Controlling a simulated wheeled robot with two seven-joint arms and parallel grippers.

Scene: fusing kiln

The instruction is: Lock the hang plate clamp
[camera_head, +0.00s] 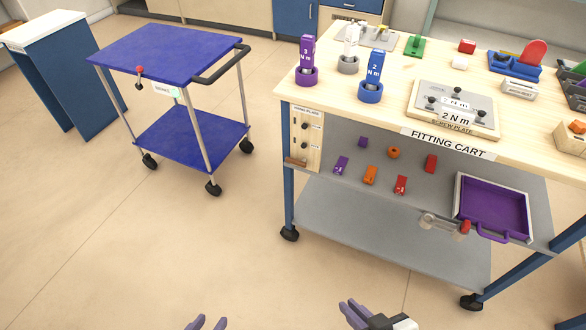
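The hang plate (307,138) is a pale upright board at the left front of the fitting cart. It bears a small label at its top, dark round knobs and a brown bar near its bottom edge. I cannot tell whether its clamp is locked. A grey clamp-like fitting with a red knob (465,227) sits at the cart's lower front, beside the purple tray. My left gripper (207,323) is low at the bottom edge, open and empty, its purple fingers apart. My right gripper (354,311) is at the bottom, seemingly open and empty. Both are well short of the hang plate.
The fitting cart (449,153) carries a screw plate (452,110), purple and blue holders and several small parts. A purple tray (492,208) is at its right front. A blue trolley (165,52) stands left. The floor between is clear.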

